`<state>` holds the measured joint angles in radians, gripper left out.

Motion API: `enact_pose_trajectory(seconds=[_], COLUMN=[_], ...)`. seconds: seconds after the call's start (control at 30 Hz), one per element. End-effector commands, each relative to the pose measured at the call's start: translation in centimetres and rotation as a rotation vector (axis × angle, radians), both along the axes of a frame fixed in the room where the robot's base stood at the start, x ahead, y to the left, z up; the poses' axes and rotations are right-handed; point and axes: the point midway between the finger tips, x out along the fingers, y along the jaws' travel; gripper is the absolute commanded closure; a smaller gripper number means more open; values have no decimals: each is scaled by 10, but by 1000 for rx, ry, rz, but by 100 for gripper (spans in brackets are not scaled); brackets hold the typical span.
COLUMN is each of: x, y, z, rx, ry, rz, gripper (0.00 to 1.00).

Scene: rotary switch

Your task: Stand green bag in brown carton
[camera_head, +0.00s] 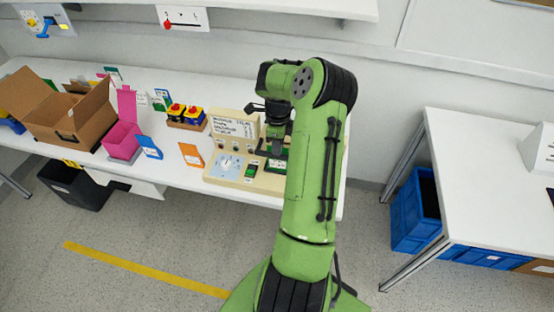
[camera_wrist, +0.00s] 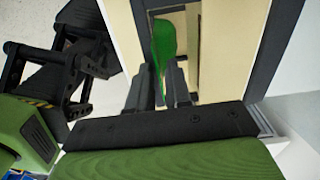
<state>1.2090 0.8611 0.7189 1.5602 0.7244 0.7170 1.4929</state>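The brown carton (camera_head: 68,122) stands open on the left part of the long white bench, its flaps spread. My gripper (camera_head: 274,137) is far to its right, above the beige switch console. In the wrist view, a shiny green piece (camera_wrist: 162,42) shows between and beyond the two dark fingers (camera_wrist: 161,90). I cannot tell whether it is the green bag, nor whether the fingers touch it. My arm hides part of the bench.
The beige console (camera_head: 222,178) has a dial and a green rocker switch. A pink open box (camera_head: 122,140), a blue card (camera_head: 149,147), an orange card (camera_head: 191,154) and red-and-yellow switches (camera_head: 185,113) lie between carton and console. A second white table (camera_head: 490,165) stands at right.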

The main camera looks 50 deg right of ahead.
Motion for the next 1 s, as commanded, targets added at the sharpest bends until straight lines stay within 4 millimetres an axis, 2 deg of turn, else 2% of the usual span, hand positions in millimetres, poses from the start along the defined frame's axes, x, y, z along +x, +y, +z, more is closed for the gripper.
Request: enact_pose_trajectory(seconds=[0.03, 0.1, 0.53, 1.0], x=[0, 0, 0, 0], y=[0, 0, 0, 0], z=[0, 0, 2, 42], rx=[0, 0, 0, -1], ry=[0, 0, 0, 0], rz=[0, 0, 0, -1], gripper=[90, 100, 100, 100])
